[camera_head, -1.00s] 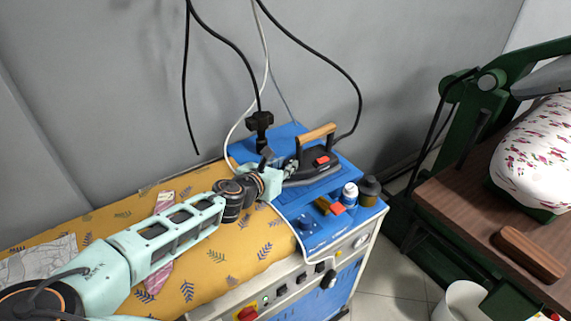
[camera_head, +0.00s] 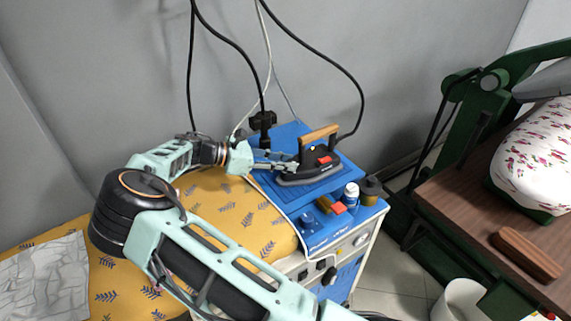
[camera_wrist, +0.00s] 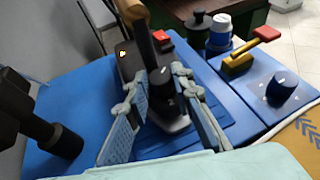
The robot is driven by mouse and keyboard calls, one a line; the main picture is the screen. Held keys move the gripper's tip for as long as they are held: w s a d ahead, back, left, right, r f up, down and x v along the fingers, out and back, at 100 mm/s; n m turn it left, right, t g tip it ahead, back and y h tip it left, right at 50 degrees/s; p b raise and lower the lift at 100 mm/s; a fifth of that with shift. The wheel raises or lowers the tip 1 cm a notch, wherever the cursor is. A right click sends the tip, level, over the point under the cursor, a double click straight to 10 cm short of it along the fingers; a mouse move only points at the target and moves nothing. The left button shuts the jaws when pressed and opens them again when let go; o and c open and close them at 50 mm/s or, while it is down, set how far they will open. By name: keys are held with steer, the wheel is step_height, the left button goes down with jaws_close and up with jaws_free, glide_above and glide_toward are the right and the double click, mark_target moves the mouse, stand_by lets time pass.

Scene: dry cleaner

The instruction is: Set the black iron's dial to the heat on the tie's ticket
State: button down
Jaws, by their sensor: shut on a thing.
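The black iron (camera_head: 311,176), with a wooden handle and a red button, stands on the blue top of the ironing station. It also shows in the wrist view (camera_wrist: 132,66). Its dark dial (camera_wrist: 161,82) sits between my fingers, with a light mark on top. My gripper (camera_head: 292,164) reaches the iron's rear end from the left. In the wrist view my gripper (camera_wrist: 166,86) is shut on the dial, a finger on either side. The heat marks around the dial are too small or hidden to read. The tie is hidden behind my arm, and I cannot make out its ticket.
A separate knob (camera_wrist: 284,85), a red-and-yellow lever (camera_wrist: 252,50), a white-and-blue bottle (camera_head: 350,195) and a dark bottle (camera_head: 369,190) stand on the blue panel. Cables hang above the iron. A dark clamp (camera_head: 262,122) stands behind.

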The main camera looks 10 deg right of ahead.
steer(key=shift+w+f+m+g+b, duration=0.15)
steer(key=shift+m+g+b, duration=0.45)
steer(key=shift+m+g, duration=0.35)
steer(key=shift+w+m+g+b, duration=0.15)
steer(key=shift+m+g+b, duration=0.5)
steer(key=shift+g, duration=0.4)
steer(key=shift+m+g+y, duration=0.3)
steer(key=shift+m+g, duration=0.1)
steer(key=c, duration=1.7)
jaws_free()
step_height(320, 180, up, 10)
steer(key=shift+r, duration=0.1)
